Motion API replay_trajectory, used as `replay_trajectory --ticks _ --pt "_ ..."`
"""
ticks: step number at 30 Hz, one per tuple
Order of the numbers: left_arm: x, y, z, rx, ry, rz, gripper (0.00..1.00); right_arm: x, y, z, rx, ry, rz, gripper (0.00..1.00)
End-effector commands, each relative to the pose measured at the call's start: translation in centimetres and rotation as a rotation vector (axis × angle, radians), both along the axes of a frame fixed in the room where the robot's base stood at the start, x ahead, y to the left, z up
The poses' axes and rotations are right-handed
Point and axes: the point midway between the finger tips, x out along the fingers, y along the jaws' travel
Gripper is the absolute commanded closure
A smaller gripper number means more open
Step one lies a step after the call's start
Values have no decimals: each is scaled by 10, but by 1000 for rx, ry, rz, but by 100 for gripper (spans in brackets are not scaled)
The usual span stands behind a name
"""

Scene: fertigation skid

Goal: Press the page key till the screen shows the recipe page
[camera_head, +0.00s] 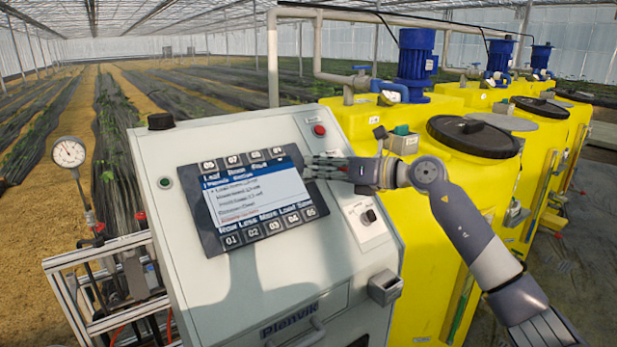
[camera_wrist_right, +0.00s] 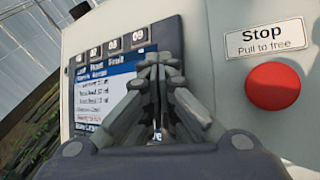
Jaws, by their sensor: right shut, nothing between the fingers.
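The controller's screen (camera_head: 250,195) is on the sloped grey cabinet front. It shows a blue heading band and a list of several lines, one in red; its page title is too small to read surely. It also shows in the right wrist view (camera_wrist_right: 95,92). A row of keys, 06 to 09 (camera_head: 256,156), runs above it, and keys 01 to 05 (camera_head: 274,226) run below. I cannot tell which is the page key. My right gripper (camera_head: 306,166) is shut and empty, its tips at the screen's right edge; contact is unclear. My left gripper is out of view.
A red stop button (camera_head: 319,130) sits just above and right of the gripper; it is large in the wrist view (camera_wrist_right: 273,86). A black rotary knob (camera_head: 369,216) is lower right. Yellow tanks (camera_head: 440,210) stand behind my right arm. A gauge (camera_head: 69,152) stands at left.

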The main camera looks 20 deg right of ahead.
Motion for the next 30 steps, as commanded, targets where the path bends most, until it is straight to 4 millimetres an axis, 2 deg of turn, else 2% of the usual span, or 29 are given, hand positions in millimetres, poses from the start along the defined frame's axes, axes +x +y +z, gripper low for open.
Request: replay_trajectory --ticks 11,20,30 --pt "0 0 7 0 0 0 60 -9 -3 10 -1 1 1 100" --pt "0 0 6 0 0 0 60 -10 -3 11 -1 1 0 100" --pt "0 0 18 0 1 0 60 -28 -10 34 -2 0 0 100"
